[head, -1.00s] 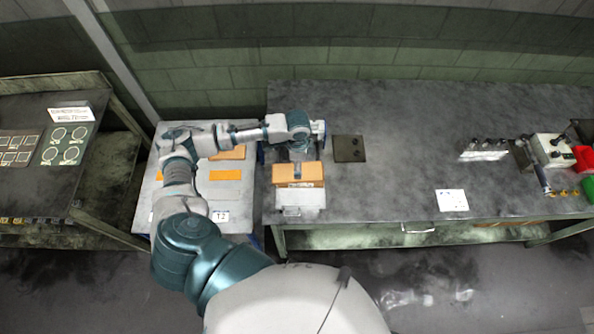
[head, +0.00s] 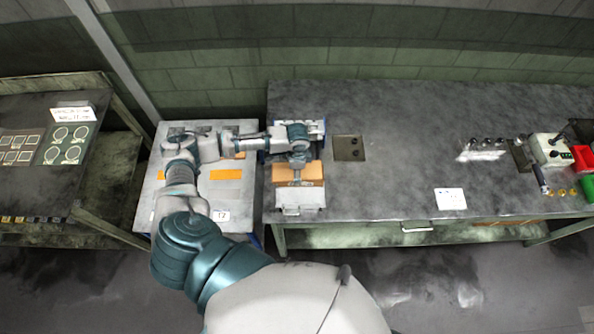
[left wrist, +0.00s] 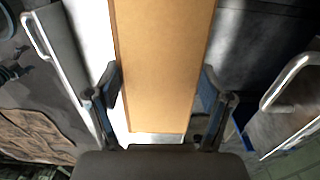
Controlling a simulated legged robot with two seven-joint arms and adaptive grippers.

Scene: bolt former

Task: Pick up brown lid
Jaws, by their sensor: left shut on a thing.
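The brown lid (head: 312,171) is a flat orange-brown piece at the front of the grey bench, on a pale metal unit (head: 300,197). My left gripper (head: 297,178) is over the middle of the lid and hides part of it. In the left wrist view the lid (left wrist: 162,60) runs as a long brown panel between the two fingers of my left gripper (left wrist: 161,88). The gripper is shut on the lid, one finger along each long side. I cannot tell whether the lid is clear of the unit. My right gripper is not in view.
A small table (head: 230,200) with orange patches stands left of the bench (head: 390,190). A dark square plate (head: 348,148) lies right of the lid. A control box (head: 551,150) with red and green bins is at the far right. The bench middle is mostly clear.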

